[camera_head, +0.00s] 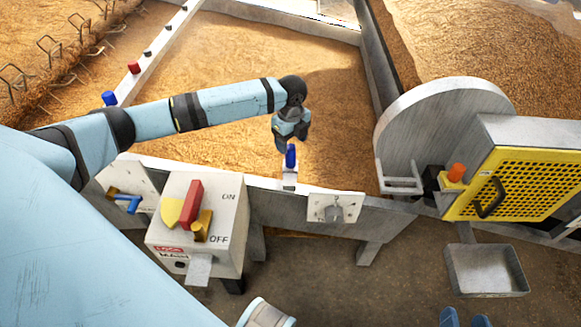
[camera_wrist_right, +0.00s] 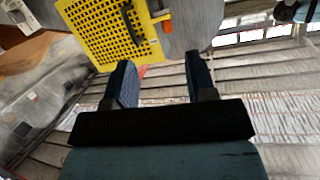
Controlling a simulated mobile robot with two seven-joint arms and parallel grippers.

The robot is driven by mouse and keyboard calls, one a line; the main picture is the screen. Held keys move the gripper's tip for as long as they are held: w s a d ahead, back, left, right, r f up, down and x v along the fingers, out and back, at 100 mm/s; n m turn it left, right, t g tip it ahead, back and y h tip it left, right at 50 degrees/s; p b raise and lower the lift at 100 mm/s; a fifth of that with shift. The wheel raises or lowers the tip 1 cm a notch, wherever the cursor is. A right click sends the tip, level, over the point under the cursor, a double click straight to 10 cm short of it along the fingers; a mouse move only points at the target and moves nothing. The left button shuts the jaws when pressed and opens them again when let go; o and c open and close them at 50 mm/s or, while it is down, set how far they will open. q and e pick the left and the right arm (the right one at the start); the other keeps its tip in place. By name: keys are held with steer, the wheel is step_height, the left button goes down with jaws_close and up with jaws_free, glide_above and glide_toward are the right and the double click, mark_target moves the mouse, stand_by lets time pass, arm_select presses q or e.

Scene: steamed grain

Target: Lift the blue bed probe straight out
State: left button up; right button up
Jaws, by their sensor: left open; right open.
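A blue bed probe (camera_head: 291,157) stands upright in a small pale holder (camera_head: 289,177) on the near rim of the grain bed. My left gripper (camera_head: 291,143) is open and points down just above the probe's top. I cannot tell whether its fingers touch or straddle the probe. Another blue knob (camera_head: 109,98) sits on the pale rail at the far left. My right gripper is open and empty; its fingertips (camera_head: 465,317) show at the bottom right of the head view, and both fingers (camera_wrist_right: 161,78) show apart in the right wrist view.
A switch box (camera_head: 220,235) with red and yellow levers stands in front, left of the probe. A metal latch plate (camera_head: 335,207) is on the rim to the right. A yellow mesh guard (camera_head: 510,185) and a grey tray (camera_head: 487,270) stand at the right.

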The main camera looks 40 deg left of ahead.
arm_select(q)
step_height(320, 180, down, 4)
steer(key=shift+a+f+b, duration=0.15)
steer(key=shift+b, duration=0.7)
steer(key=shift+f, duration=0.3)
jaws_close()
arm_select(e)
steer(key=r, duration=0.1)
steer(key=a+r+t+y, duration=0.1)
steer(key=r+t, duration=0.1)
steer(key=shift+w+a+r+y, duration=0.4)
arm_select(q)
steer(key=shift+r, duration=0.15)
steer(key=shift+r, duration=0.35)
step_height(320, 180, up, 15)
steer(key=p, duration=0.5)
step_height(320, 180, up, 12)
steer(key=p, duration=0.3)
glide_above(290, 146)
steer(key=shift+s, duration=0.1)
arm_select(e)
steer(key=s+d+f+g+h, duration=0.2)
steer(key=d+f+g+h, duration=0.1)
steer(key=f, duration=0.4)
steer(key=shift+s+d+f+g, duration=0.15)
steer(key=shift+s+d+g, duration=0.2)
steer(key=shift+d+g, duration=0.35)
